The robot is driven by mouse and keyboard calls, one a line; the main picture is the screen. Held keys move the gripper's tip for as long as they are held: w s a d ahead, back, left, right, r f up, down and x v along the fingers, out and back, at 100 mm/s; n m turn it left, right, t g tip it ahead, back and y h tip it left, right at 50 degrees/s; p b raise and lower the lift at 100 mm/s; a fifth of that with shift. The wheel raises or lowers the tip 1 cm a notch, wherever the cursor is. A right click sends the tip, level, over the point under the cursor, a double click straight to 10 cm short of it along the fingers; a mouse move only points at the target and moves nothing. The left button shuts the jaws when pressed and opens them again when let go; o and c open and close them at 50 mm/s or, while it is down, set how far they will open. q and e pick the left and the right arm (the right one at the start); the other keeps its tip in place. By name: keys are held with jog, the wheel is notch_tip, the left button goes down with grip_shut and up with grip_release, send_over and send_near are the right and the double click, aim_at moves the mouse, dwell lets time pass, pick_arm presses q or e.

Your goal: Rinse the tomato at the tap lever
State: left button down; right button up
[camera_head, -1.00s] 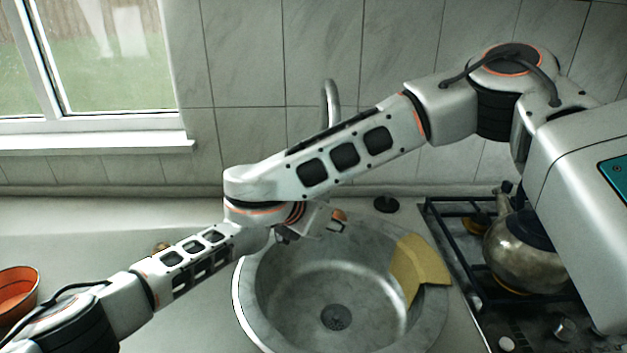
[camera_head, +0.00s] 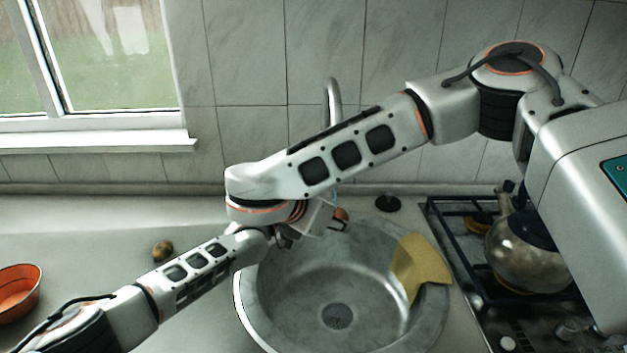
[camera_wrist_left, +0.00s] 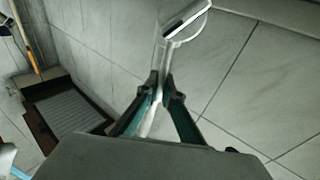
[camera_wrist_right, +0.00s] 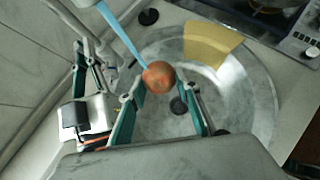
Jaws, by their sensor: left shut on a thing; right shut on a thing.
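The red-brown tomato (camera_wrist_right: 158,77) is between the fingers of my right gripper (camera_wrist_right: 161,94), which is shut on it. A light blue stream of water (camera_wrist_right: 122,38) from the tap runs down onto the tomato. In the head view the tomato (camera_head: 341,215) shows above the back of the sink, beside my right wrist. In the left wrist view my left gripper (camera_wrist_left: 160,84) is shut on the thin pale tap lever (camera_wrist_left: 161,52). In the head view my right arm hides the left fingers and the lever; the tap spout (camera_head: 332,95) rises behind.
The round metal sink (camera_head: 270,320) has a yellow cloth (camera_head: 420,262) over its right rim. A kettle (camera_head: 520,255) stands on the stove at right. A brown potato-like object (camera_head: 163,250) and an orange bowl (camera_head: 20,290) are on the left counter. My arms cross close together.

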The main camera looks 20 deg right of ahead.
pick_arm(q)
jog(key=c, duration=2.2)
grip_release()
jog(key=shift+s+a+f, duration=0.3)
jog(key=shift+s+a, duration=0.15)
jog(key=shift+a, duration=0.05)
jog(key=v, duration=1)
jog(key=shift+s+a+r, duration=0.15)
jog(key=shift+s+a, duration=0.05)
jog(key=shift+a, duration=0.1)
